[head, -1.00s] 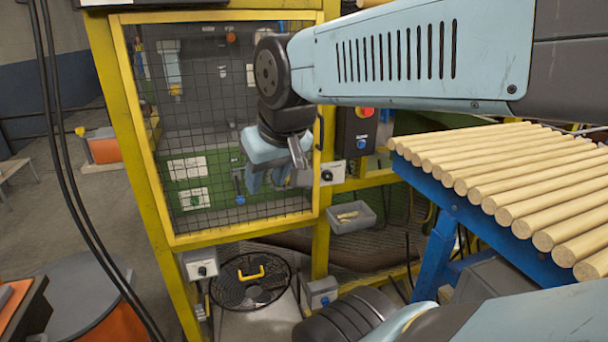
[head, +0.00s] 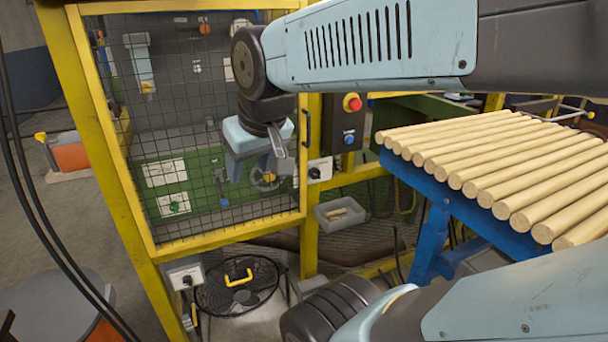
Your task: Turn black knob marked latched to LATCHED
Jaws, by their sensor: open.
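A black knob (head: 314,173) sits on a pale plate beside the mesh door's right post, at mid height. A second black knob (head: 187,280) is on a pale box below the door's lower left corner. The lettering on both is too small to read, so I cannot tell which is marked latched or where either points. My gripper (head: 262,172) hangs in front of the mesh door, a little left of the first knob, with its fingers downward. It is open and appears empty and apart from the knob. Its fingertips are partly hard to make out against the mesh.
The yellow-framed mesh door (head: 151,228) has a black handle (head: 307,128). A control box with a red button (head: 353,103) is right of the post. A grey bin (head: 339,216) hangs below. Wooden rods (head: 480,165) lie on a blue rack (head: 432,190) at right. A round black grille (head: 240,290) is below.

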